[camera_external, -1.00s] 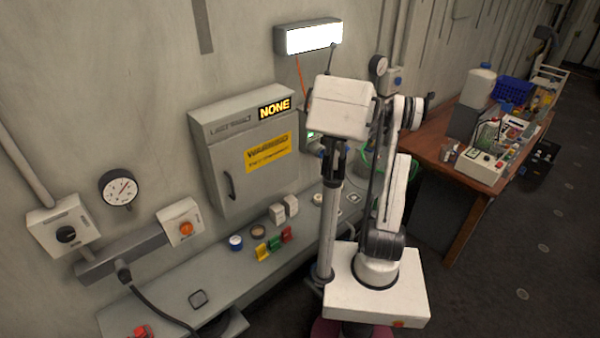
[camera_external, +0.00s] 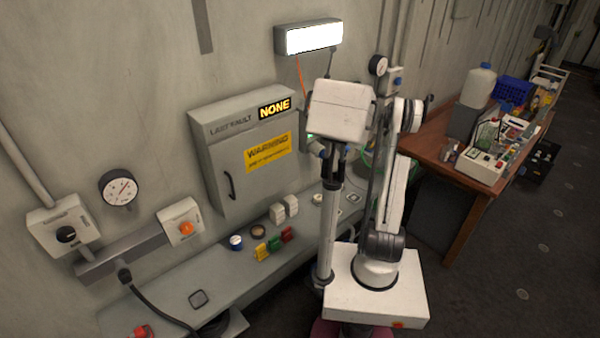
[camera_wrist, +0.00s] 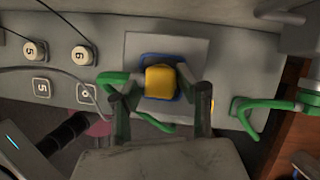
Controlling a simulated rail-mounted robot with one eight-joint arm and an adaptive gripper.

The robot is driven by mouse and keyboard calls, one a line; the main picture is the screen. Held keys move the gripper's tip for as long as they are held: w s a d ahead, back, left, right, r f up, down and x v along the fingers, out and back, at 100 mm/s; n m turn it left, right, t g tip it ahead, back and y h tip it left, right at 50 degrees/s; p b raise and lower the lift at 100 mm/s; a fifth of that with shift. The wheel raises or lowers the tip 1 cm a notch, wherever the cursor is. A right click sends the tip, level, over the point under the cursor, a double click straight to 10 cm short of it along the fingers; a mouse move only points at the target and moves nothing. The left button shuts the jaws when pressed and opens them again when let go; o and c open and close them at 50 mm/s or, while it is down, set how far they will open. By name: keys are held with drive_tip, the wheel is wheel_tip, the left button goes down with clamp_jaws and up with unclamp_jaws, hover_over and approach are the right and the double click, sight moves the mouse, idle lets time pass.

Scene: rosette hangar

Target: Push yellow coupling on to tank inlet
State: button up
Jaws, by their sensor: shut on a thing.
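The yellow coupling (camera_wrist: 160,82) sits in the middle of the wrist view, between the fingertips of my gripper (camera_wrist: 158,84). My gripper is shut on it. A blue piece (camera_wrist: 146,58) shows around the coupling against a square grey plate (camera_wrist: 190,47); I take this to be the tank inlet. I cannot tell how far the coupling sits on it. In the external view my gripper (camera_external: 334,153) points away from the camera, in front of the wall, and my arm hides the coupling and inlet.
Green hose (camera_wrist: 150,119) loops close to the fingers, and a green handle-like piece (camera_wrist: 243,110) is at right. Numbered knobs (camera_wrist: 82,55) with cables are at left. In the external view a grey cabinet (camera_external: 225,185) stands left of my arm and a cluttered wooden table (camera_external: 440,150) right.

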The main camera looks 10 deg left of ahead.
drive_tip(key=shift+f, duration=0.1)
drive_tip(key=o, duration=1.2)
drive_tip(key=shift+c, duration=0.2)
drive_tip(key=v, duration=1.2)
drive_tip(key=shift+a, duration=0.1)
